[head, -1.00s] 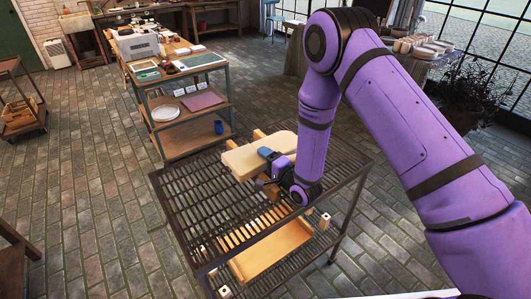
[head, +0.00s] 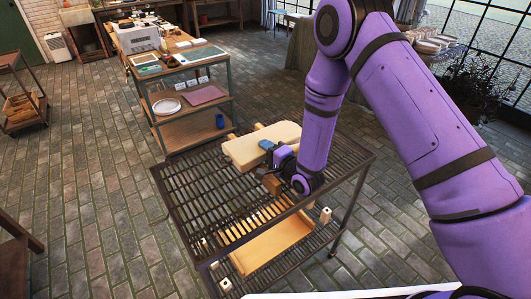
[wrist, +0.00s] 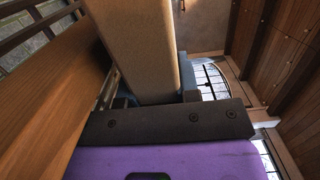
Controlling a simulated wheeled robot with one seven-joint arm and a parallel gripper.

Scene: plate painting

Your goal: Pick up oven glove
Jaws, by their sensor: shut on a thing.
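The cream, thick, slab-like thing that I take for the oven glove (head: 258,143) is at the far part of the dark slatted metal table (head: 185,205) in the head view. My gripper (head: 270,149), with its blue fingers, is shut on its near side. In the wrist view the beige glove (wrist: 140,45) runs up the picture from between the fingers of my gripper (wrist: 150,98). I cannot tell whether the glove is touching the table. My arm and the gripper's body hide part of the table beyond.
A wooden slatted rack (head: 268,248) and several small pale blocks lie lower in the metal table. A shelf cart (head: 187,140) with a white plate (head: 167,106) and a blue cup (head: 220,121) stands just behind.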

